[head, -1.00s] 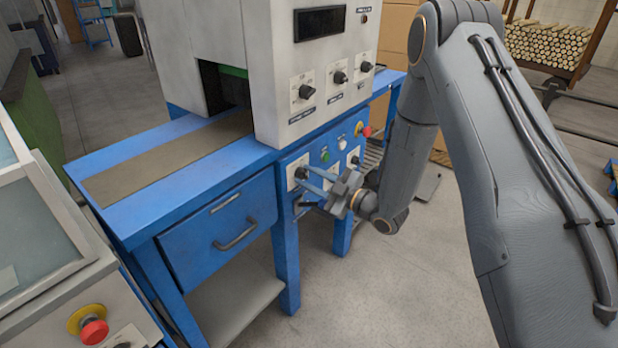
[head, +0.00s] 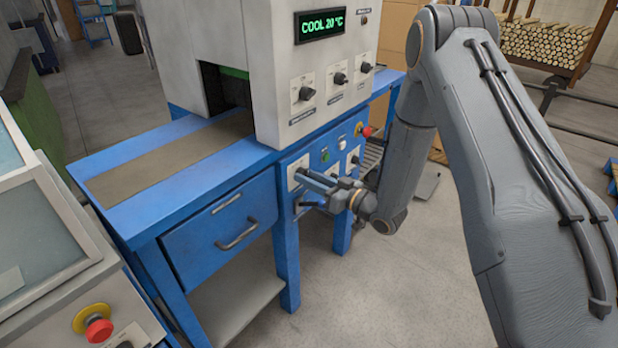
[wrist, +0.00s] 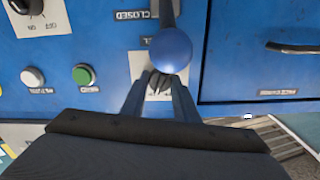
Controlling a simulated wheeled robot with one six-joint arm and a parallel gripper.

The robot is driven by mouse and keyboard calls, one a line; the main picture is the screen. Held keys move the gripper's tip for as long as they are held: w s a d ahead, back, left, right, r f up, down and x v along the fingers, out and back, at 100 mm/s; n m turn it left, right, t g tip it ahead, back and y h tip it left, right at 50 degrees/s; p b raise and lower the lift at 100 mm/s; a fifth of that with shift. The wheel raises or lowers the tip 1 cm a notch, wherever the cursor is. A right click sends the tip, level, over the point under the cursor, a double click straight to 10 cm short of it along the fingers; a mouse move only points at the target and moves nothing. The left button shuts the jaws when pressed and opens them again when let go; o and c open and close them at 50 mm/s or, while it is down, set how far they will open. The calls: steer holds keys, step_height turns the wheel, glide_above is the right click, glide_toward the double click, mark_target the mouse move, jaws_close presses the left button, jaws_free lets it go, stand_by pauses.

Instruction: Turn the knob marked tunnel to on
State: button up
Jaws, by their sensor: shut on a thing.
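My gripper (head: 306,177) is at the blue lower panel of the machine, shut on a dark knob on a white plate. In the wrist view my gripper (wrist: 157,88) has its two fingers on either side of this knob (wrist: 158,82). The fingers hide much of its plate, and I cannot read its name or its setting. The display (head: 320,25) above is lit and reads "COOL 20 °C". Another dark knob (wrist: 27,5) has a plate with ON and OFF marks, upside down in the wrist view.
A lever with a blue ball (wrist: 171,50) stands close beside the held knob. A green button (wrist: 83,75) and a white button (wrist: 32,77) are nearby. Several knobs sit on the upper panel. A drawer handle (head: 238,235) sticks out at left. A red emergency stop (head: 98,328) is at lower left.

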steer(key=shift+m, duration=0.6)
steer(key=o, duration=1.1)
steer(key=shift+c, duration=0.2)
steer(key=v, duration=0.8)
steer(key=shift+b, duration=0.4)
